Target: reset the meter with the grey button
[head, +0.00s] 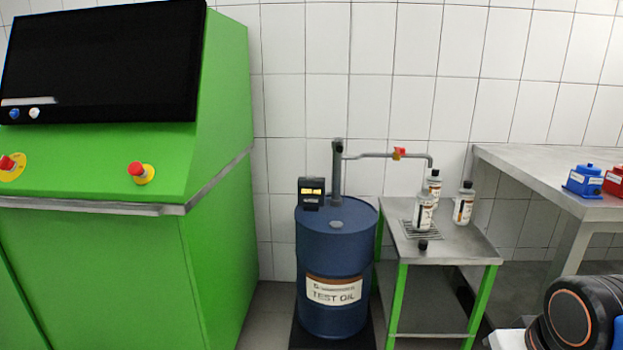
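The meter (312,203) is a small black box with a lit yellow display. It stands on top of the blue oil drum (312,257), left of the pump pipe (338,170). The display looks split into two lit parts, but its figures are too small to read. I cannot make out a grey button on the meter at this size. My gripper is not in view; only a dark rounded joint of my arm with an orange ring shows at the lower right.
A green console (110,260) with red stop buttons stands left of the drum. A small steel table (460,246) right of it holds several bottles and a black cap (423,245). A larger bench (540,178) carries blue and red parts. Floor between console and drum looks clear.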

